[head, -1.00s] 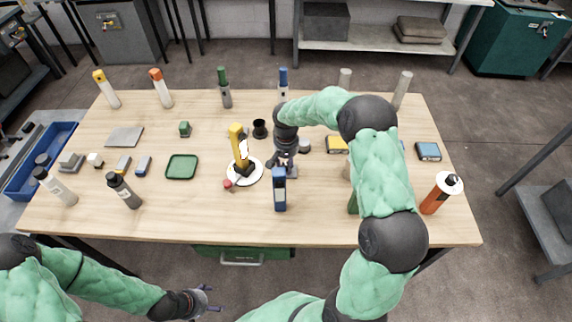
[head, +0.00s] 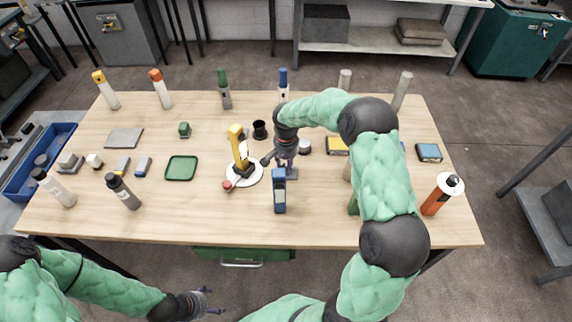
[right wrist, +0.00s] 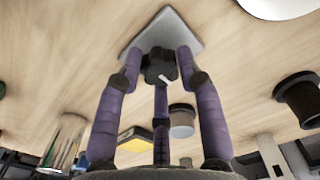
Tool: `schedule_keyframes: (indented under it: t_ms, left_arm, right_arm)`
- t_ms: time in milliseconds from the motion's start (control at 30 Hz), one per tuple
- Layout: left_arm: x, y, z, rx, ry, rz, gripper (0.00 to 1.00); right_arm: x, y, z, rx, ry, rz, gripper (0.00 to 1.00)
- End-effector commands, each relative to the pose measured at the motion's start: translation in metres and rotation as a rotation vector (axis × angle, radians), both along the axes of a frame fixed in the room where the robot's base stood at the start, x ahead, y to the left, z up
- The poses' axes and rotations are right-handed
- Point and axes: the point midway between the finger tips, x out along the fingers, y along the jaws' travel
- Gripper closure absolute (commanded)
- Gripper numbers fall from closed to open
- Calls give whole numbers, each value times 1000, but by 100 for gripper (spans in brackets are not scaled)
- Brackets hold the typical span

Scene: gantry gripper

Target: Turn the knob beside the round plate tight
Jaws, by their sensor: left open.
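In the right wrist view a black knob (right wrist: 160,66) with a white mark stands on this grey base (right wrist: 165,28). My right gripper (right wrist: 160,62) has its three purple fingers spread around the knob, with narrow side gaps; contact is hard to judge. The head view mostly hides the knob. My left gripper (head: 207,301) is open and empty before the table.
A black cup-like part (head: 260,130) and a grey round piece (head: 305,146) stand behind. A green tray (head: 181,167) lies left. Several bottles line the table's edges.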

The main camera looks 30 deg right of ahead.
Motion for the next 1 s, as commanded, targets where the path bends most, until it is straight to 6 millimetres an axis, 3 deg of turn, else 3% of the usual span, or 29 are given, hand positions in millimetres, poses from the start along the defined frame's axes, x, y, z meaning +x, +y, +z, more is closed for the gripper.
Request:
schedule_keyframes:
  t_ms: [33, 100, 533, 1000]
  left_arm:
    - [0, 0, 0, 0, 0, 0, 25]
    - [0, 0, 0, 0, 0, 0, 25]
    - [0, 0, 0, 0, 0, 0, 25]
    - [0, 0, 0, 0, 0, 0, 25]
  right_arm:
    - [1, 0, 1, 0, -3, -2, 52]
    - [1, 0, 0, 0, -3, -1, 40]
    - [1, 0, 8, -1, -2, 0, 40]
    - [1, 0, 92, -1, -4, 0, 40]
